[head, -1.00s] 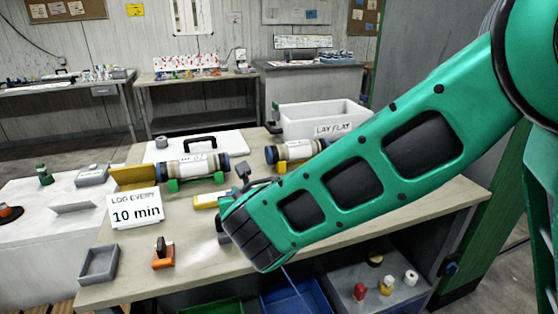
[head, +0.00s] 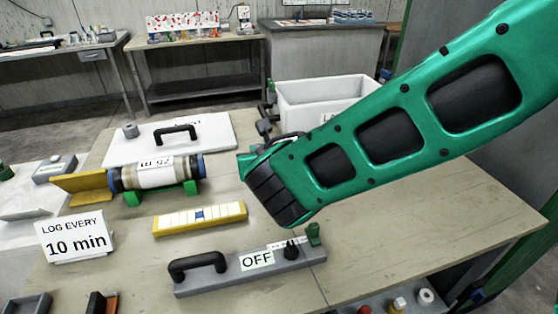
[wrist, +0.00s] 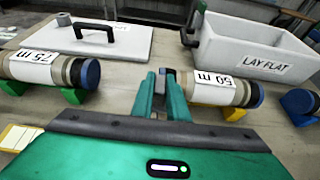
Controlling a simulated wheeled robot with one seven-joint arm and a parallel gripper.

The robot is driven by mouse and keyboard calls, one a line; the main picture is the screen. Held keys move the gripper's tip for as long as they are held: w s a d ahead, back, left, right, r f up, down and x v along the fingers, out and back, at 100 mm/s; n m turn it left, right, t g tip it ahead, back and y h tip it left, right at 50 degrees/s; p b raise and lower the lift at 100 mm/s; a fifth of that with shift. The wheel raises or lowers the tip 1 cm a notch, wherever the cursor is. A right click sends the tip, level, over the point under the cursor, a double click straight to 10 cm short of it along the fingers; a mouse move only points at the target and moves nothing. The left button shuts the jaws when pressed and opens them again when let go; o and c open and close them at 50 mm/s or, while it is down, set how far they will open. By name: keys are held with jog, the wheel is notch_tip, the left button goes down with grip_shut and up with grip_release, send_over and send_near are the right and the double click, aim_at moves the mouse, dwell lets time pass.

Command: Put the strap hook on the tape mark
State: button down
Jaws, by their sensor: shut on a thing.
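My gripper (wrist: 160,78) is shut in the wrist view, its two fingers close together around a small grey piece (wrist: 160,87). This piece is mostly hidden, and I take it to be the strap hook. In the head view my own arm covers most of the gripper; a dark part shows past it by the white bin. A yellow strip (head: 170,225) with white cells and a blue patch (head: 200,214) lies on the bench. I cannot tell whether that patch is the tape mark. The fingers are in front of the 50 m core liner (wrist: 212,88).
The 75 m liner (head: 155,172) rests on green supports. A grey bar marked OFF (head: 225,276) with a black handle lies in front. A white board (head: 215,130), a LAY FLAT bin (wrist: 285,45) and a 10 min sign (head: 75,238) stand around.

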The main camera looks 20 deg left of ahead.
jog(key=s+d, duration=0.3)
jog(key=w+d+f, duration=0.2)
jog(key=w, duration=0.1)
jog(key=w+d+f, duration=0.2)
jog(key=w, duration=0.1)
jog(key=w+d+f, duration=0.2)
jog(key=shift+w+f, duration=0.1)
jog(key=shift+w, duration=0.3)
jog(key=shift+f, duration=2)
jog(key=shift+f, duration=0.1)
jog(key=c, duration=1.7)
grip_release()
jog(key=shift+c, duration=0.2)
jog(key=shift+d, duration=0.1)
